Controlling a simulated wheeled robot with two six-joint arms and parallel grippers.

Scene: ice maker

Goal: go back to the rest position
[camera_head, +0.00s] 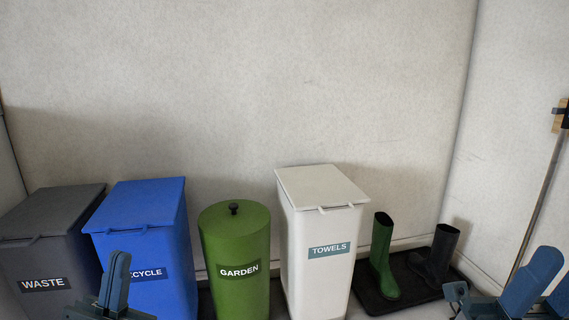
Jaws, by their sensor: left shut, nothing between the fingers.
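My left gripper (114,281) is at the bottom left, in front of the blue recycle bin. Its blue fingers are together and hold nothing. My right gripper (533,283) is at the lower right corner, cut off by the picture's edge. Part of its blue fingers shows, but I cannot tell whether it is open or shut.
Along the wall stand a grey waste bin (50,245), a blue recycle bin (155,215), a green garden bin (235,235) and a white towels bin (322,225). Green boots (382,255) and dark boots (436,252) stand on a black tray (380,300). A pole (540,195) leans at right.

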